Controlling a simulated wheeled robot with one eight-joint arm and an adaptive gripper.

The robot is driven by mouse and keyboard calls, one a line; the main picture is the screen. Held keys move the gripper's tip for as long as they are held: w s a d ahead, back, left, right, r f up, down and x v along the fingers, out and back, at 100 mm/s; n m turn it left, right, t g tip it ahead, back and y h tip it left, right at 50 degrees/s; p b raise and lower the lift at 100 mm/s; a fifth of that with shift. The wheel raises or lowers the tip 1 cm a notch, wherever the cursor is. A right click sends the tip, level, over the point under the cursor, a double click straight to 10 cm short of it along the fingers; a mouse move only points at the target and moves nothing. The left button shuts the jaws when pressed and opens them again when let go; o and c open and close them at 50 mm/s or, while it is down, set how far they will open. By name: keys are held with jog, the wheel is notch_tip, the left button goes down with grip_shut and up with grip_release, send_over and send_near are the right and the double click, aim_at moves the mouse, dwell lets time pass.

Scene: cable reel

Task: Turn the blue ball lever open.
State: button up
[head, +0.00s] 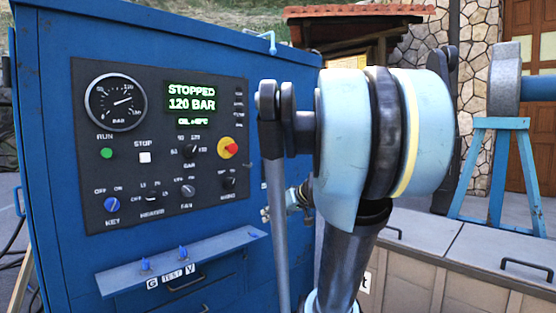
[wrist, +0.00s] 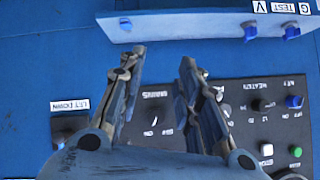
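One is by the G label (head: 145,264) and one by the V label (head: 183,252). In the wrist view, which is upside down, they show as the V lever (wrist: 250,31) and the G lever (wrist: 291,31). I cannot tell which is the ball lever. My gripper (wrist: 158,62) is open and empty, facing the blue cabinet front. Its fingers point toward the ledge, left of both levers and apart from them. In the head view my arm largely hides the gripper.
The black control panel (head: 160,185) reads STOPPED, 120 BAR. A LET DOWN knob (wrist: 70,127) is left of my fingers in the wrist view. A light blue stand (head: 497,178) and grey boxes (head: 490,257) are at the right.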

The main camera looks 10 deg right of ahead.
jog(key=w+d+r+t, duration=0.4)
jog(key=w+d+r, duration=0.35)
jog(key=w, duration=0.25)
jog(key=w+d+r+t, duration=0.5)
jog(key=w+d+r, duration=0.1)
jog(key=w+r, duration=0.3)
send_over(278, 167)
jog(key=shift+w+d, duration=0.1)
jog(key=shift+w, duration=0.35)
grip_shut()
jog(key=shift+w, duration=0.1)
